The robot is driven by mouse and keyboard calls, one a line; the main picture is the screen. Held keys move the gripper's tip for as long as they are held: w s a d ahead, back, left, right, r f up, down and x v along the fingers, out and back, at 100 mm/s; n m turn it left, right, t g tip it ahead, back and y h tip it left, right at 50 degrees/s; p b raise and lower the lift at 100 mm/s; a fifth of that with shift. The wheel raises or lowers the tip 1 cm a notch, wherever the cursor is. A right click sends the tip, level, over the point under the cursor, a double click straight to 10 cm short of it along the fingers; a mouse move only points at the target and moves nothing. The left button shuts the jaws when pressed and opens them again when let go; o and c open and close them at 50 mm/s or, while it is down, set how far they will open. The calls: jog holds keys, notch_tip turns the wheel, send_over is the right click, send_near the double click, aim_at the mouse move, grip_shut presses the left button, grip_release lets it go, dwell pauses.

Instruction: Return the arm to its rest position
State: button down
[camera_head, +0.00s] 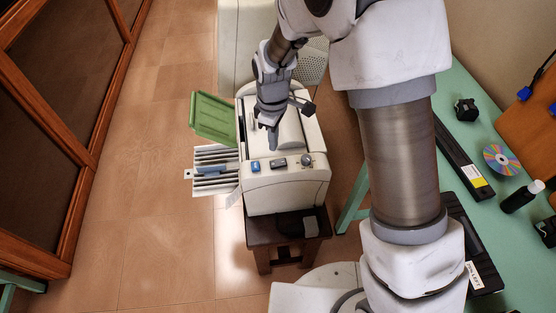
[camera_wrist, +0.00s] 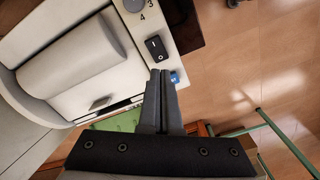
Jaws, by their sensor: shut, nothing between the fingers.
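My gripper (camera_head: 273,138) is shut and empty, pointing down over the top of a white machine (camera_head: 290,188) in the head view. In the wrist view the closed fingers of my gripper (camera_wrist: 161,78) lie beside the machine's edge, near a black switch (camera_wrist: 156,47) and a small blue button (camera_wrist: 175,77). I cannot tell whether the fingertips touch the machine. My arm reaches from the upper right of the head view, and its large links hide part of the green table.
The machine stands on a dark wooden stool (camera_head: 262,234). A green panel (camera_head: 213,117) and a slotted tray (camera_head: 213,172) stick out at its left. The green table (camera_head: 470,88) at the right holds a disc (camera_head: 501,159) and a dark bottle (camera_head: 521,197). Floor (camera_head: 150,190) is clear at left.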

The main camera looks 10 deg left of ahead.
jog(key=s+d+r+m+t, duration=0.1)
jog(key=s+d+r+m, duration=0.15)
jog(key=d+r, duration=0.5)
jog(key=s+d+r+m+t, duration=0.15)
jog(key=d+r+m, duration=0.25)
jog(key=r, duration=0.6)
jog(key=s+d+r+m+t, duration=0.1)
jog(key=s+d+r+m, duration=0.2)
jog(key=s, duration=0.4)
jog(key=s+d+r+m+t, duration=0.2)
jog(key=s+d+r+m, duration=0.2)
jog(key=s+d+m, duration=0.1)
jog(key=s+d, duration=0.1)
jog(key=s, duration=0.1)
jog(key=shift+s+d+r, duration=0.2)
jog(key=shift+s, duration=0.1)
